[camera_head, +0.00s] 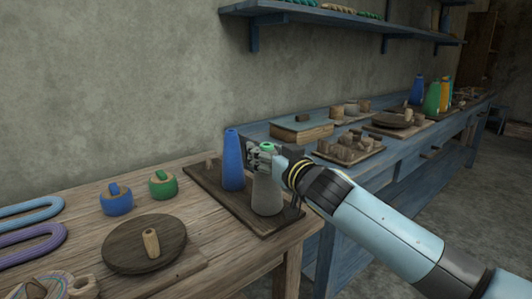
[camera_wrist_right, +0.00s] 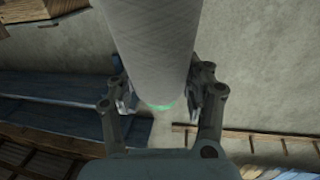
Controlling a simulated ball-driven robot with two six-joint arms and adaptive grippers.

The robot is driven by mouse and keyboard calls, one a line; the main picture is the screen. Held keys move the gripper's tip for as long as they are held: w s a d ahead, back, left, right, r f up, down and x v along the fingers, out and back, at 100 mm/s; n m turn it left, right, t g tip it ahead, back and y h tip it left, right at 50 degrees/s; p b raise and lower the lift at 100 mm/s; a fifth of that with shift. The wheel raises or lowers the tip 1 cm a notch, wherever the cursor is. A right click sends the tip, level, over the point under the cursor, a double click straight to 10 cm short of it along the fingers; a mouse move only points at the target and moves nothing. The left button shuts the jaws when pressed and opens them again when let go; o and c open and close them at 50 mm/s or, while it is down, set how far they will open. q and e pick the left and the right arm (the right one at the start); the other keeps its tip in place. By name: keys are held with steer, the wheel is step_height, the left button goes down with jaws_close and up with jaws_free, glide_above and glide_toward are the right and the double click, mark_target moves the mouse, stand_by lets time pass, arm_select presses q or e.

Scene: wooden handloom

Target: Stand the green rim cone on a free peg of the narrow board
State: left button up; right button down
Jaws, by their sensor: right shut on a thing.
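The green rim cone (camera_head: 267,192) is grey with a green top rim. It is upright at the right end of the dark narrow board (camera_head: 222,202); I cannot tell whether its base touches the board or hides a peg. My right gripper (camera_head: 264,156) is shut on its upper part. In the right wrist view the cone (camera_wrist_right: 158,50) lies between the fingers of my gripper (camera_wrist_right: 163,100), its green rim near them. A blue cone (camera_head: 233,160) stands on the board just left of it. My left gripper is out of view.
A round dark plate (camera_head: 125,255) with a wooden peg, a blue spool (camera_head: 117,202) and a green spool (camera_head: 162,184) are on the wooden table left of the board. A blue bench (camera_head: 400,160) with boards and cones runs behind to the right.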

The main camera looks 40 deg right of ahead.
steer(key=shift+c, duration=2.2)
jaws_free()
steer(key=s+a, duration=0.1)
steer(key=s, duration=1.1)
steer(key=shift+a, duration=0.15)
steer(key=shift+r, duration=0.1)
